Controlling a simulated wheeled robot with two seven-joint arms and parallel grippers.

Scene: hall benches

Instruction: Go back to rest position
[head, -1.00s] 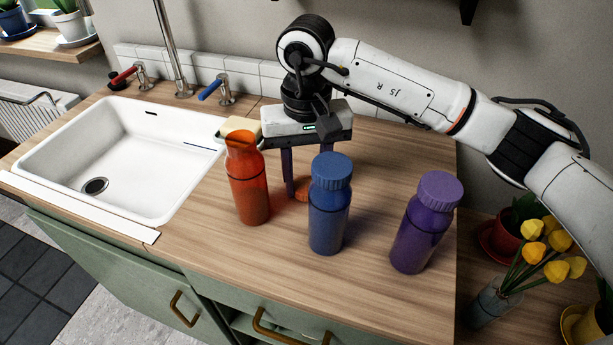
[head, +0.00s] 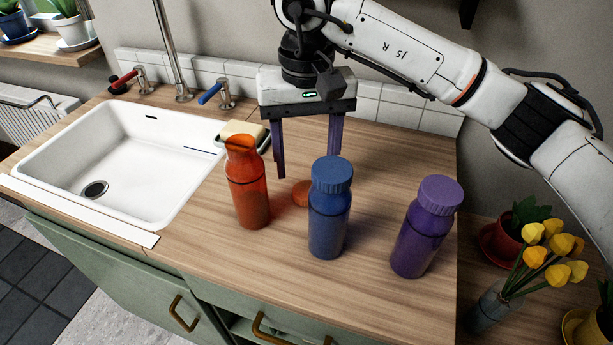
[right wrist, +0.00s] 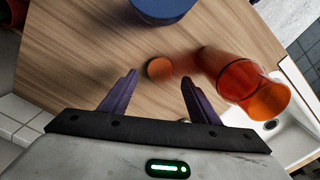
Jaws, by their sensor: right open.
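My right gripper (head: 306,162) is open and empty, raised above the counter behind the bottles. Its two purple fingers also show in the right wrist view (right wrist: 158,90), with nothing between them. An orange bottle (head: 248,190) stands upright without its cap. The orange cap (head: 300,192) lies on the counter between the orange and blue bottles, and it also shows in the right wrist view (right wrist: 159,68). A blue bottle (head: 329,215) and a purple bottle (head: 421,235) stand upright with caps on. My left gripper is not in view.
A white sink (head: 120,150) with taps is at the left. A dish with a yellow sponge (head: 243,130) sits at its right rim. Yellow tulips in a glass vase (head: 489,303) stand low at the right. The wooden counter (head: 400,160) is clear at the back right.

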